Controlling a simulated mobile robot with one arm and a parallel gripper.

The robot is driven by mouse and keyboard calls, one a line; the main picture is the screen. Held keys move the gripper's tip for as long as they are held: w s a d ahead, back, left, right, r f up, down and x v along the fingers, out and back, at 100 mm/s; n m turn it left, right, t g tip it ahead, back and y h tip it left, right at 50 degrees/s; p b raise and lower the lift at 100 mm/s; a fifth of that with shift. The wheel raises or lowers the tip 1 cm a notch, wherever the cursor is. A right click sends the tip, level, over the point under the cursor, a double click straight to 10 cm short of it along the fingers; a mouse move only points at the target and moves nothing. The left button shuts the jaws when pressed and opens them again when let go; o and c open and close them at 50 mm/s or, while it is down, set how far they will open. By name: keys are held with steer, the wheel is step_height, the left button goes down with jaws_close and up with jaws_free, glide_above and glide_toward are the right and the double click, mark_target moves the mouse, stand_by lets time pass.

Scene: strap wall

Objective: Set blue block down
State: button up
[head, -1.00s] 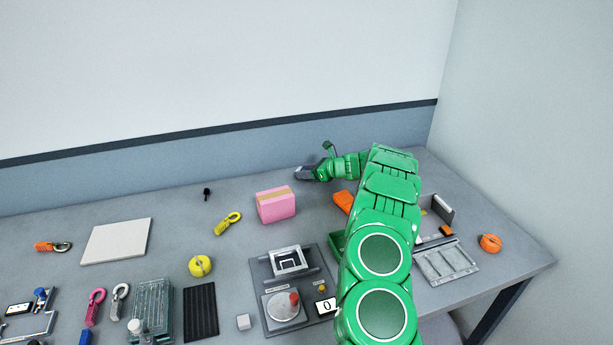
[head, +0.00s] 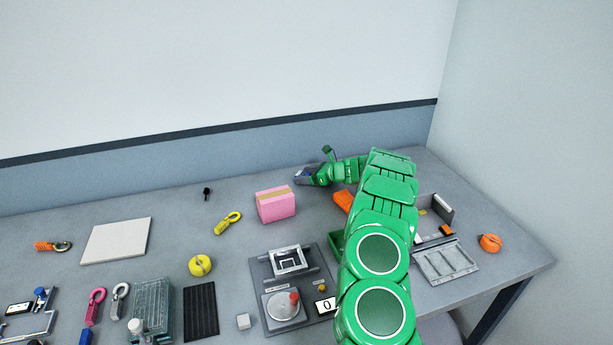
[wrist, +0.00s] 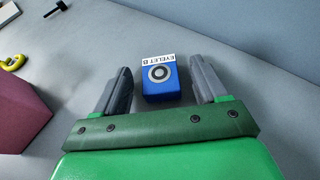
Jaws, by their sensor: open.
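The blue block (wrist: 161,80) sits on the grey table in the wrist view. It has a white label reading "EYELET B" and a grey ring on its face. My gripper (wrist: 163,75) is open, with one finger on each side of the block and a visible gap on both sides. In the head view my gripper (head: 303,177) is at the back of the table near the wall, right of the pink box. Only a small bit of blue shows there between the fingers.
The pink box (head: 276,205) stands left of my gripper and also shows in the wrist view (wrist: 22,112). An orange block (head: 343,201) lies close to my arm. A yellow clip (head: 228,222) lies further left. The wall (head: 230,165) rises behind; the table between box and wall is clear.

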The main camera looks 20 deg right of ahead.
steer(key=shift+r, duration=0.1)
